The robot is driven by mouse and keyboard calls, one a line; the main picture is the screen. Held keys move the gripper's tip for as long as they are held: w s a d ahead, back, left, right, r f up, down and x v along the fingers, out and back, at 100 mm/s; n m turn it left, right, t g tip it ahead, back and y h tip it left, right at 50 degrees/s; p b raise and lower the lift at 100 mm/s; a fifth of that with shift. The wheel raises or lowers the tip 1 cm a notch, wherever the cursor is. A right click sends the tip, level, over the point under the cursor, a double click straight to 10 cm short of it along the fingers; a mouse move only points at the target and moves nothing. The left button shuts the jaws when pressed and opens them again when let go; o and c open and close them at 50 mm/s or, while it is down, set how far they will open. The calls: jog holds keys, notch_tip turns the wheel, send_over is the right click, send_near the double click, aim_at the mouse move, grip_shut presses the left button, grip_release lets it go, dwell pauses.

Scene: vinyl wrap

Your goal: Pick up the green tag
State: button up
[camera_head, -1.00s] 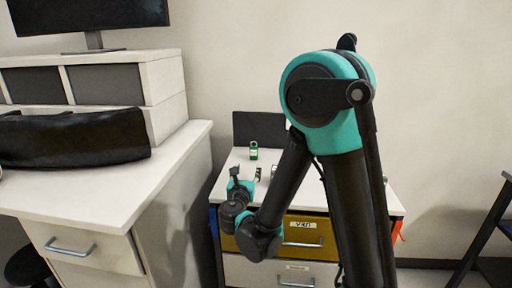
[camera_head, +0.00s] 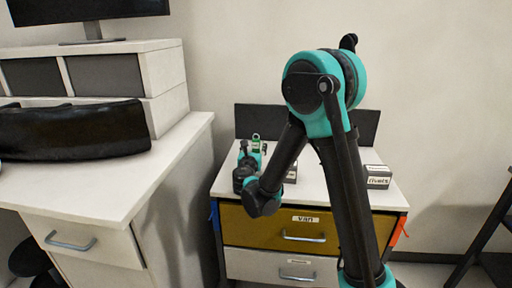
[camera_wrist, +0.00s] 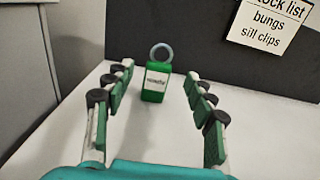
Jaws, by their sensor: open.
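The green tag (camera_wrist: 155,82) stands upright on the white cabinet top, with a white label on its face and a grey ring at its top. In the head view the tag (camera_head: 256,138) shows small, just beyond my gripper (camera_head: 250,152). In the wrist view my gripper (camera_wrist: 160,92) is open, its fingers spread left and right of the tag. The tag sits between the fingertips' lines, near their far ends, and no finger visibly touches it.
The cabinet top (camera_head: 225,183) has a dark back panel (camera_head: 360,123) behind the tag, bearing a stock list card (camera_wrist: 269,25). A labelled box (camera_head: 377,177) stands at the right, and another box (camera_head: 291,173) is partly hidden by my arm. A white desk (camera_head: 120,185) stands left.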

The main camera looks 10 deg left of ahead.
aim_at(256, 142)
jog(key=shift+w+f, duration=0.15)
jog(key=shift+w, duration=1.2)
jog(key=shift+w+f, duration=0.15)
jog(key=shift+w, duration=1.15)
grip_shut()
notch_tip(256, 142, up, 20)
